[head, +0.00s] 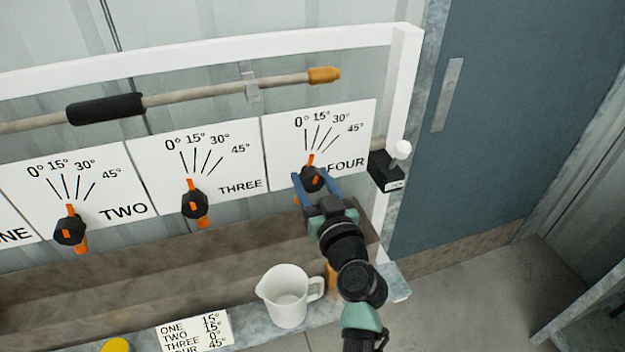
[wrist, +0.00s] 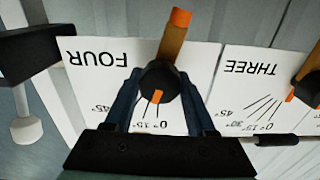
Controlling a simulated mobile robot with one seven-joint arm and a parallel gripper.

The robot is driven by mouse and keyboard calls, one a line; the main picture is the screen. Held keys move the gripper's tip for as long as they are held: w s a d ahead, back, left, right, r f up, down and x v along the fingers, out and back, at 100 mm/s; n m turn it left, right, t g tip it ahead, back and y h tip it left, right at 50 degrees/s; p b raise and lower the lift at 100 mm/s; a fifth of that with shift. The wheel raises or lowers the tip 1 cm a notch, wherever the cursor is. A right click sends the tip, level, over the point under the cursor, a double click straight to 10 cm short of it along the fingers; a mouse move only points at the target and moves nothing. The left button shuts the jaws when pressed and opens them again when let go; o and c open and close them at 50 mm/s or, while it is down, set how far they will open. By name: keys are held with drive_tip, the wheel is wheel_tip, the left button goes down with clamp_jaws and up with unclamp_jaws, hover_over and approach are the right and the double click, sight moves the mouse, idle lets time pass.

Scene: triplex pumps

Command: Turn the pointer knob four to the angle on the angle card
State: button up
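Knob four (head: 313,181) is a black knob with an orange pointer on the FOUR plate (head: 359,121). Its pointer tip points nearly straight up, toward the 0° and 15° marks. In the wrist view knob four (wrist: 160,84) appears upside down, its orange tail at the top. My gripper (head: 312,176) has blue fingers, one on each side of knob four, seemingly open with narrow gaps beside it. The gripper also shows in the wrist view (wrist: 160,82). The angle card (head: 195,334) lies at the bottom and reads ONE 15°, TWO 15°, THREE 0°, FOUR 45°.
Knob three (head: 195,203) and knob two (head: 69,230) are to the left. A black box with a white ball lever (head: 386,170) is close on the right. A white jug (head: 286,298) stands on the ledge below. A rod with a black grip (head: 105,108) runs above the plates.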

clamp_jaws()
drive_tip(key=shift+f+m, duration=0.1)
drive_tip(key=shift+m, duration=0.3)
drive_tip(key=shift+m+b, duration=0.5)
drive_tip(key=shift+m, duration=2)
drive_tip(key=o, duration=0.7)
unclamp_jaws()
